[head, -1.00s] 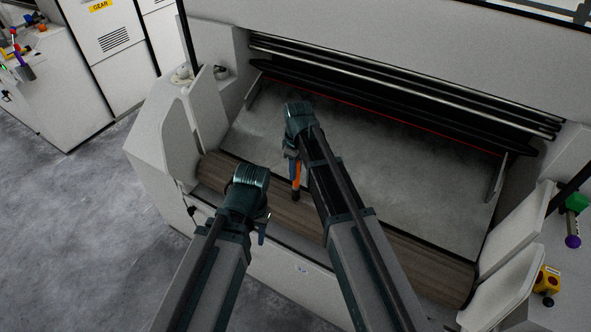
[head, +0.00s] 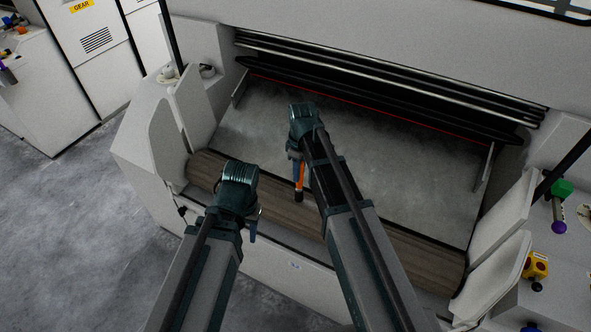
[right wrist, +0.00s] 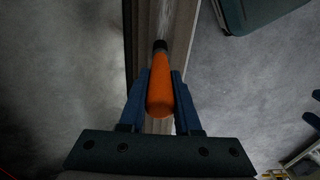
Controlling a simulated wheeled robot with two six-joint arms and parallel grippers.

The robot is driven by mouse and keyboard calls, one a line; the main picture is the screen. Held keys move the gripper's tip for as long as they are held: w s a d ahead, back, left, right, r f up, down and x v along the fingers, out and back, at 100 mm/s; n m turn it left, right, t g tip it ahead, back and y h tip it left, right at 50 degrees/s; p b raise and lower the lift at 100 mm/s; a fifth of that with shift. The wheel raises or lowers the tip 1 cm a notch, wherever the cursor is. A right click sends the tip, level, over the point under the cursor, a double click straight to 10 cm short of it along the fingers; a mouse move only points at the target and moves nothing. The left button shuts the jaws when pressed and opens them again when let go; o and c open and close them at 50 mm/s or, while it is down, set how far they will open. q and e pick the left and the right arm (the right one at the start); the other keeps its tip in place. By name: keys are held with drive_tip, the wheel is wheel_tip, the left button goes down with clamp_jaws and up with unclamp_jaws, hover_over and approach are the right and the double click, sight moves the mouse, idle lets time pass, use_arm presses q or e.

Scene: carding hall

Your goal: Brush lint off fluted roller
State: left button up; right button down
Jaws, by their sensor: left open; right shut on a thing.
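The brown, lengthwise-streaked roller (head: 405,247) lies along the front of the machine in the head view, its middle partly hidden by my arms. My right gripper (head: 297,168) is shut on an orange-handled tool (head: 299,180) with a dark end, above the roller. In the right wrist view the blue fingers (right wrist: 160,95) clasp the orange handle (right wrist: 160,90). Its black collar points along the pale streaked roller (right wrist: 155,20); I cannot tell if it touches. My left gripper (head: 252,228) is open and empty, over the roller's left part and front edge.
A grey sheet (head: 400,170) slopes behind the roller up to dark bars (head: 380,75). White side guards (head: 172,150) flank the roller at both ends. A yellow control box (head: 536,265) and a green knob (head: 562,188) are at right. Open floor lies at left.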

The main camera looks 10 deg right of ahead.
drive_tip(key=shift+s+d, duration=0.85)
drive_tip(key=shift+d, duration=0.3)
drive_tip(key=shift+s+d+f, duration=0.1)
drive_tip(key=shift+s+d, duration=1.05)
drive_tip(key=shift+d, duration=0.3)
drive_tip(key=shift+s, duration=0.1)
drive_tip(key=shift+s+d, duration=0.55)
drive_tip(key=shift+d, duration=0.2)
drive_tip(key=shift+s+d, duration=0.5)
drive_tip(key=shift+d, duration=0.35)
drive_tip(key=s+d, duration=0.2)
drive_tip(key=shift+s+d+f, duration=0.1)
drive_tip(key=shift+d, duration=0.3)
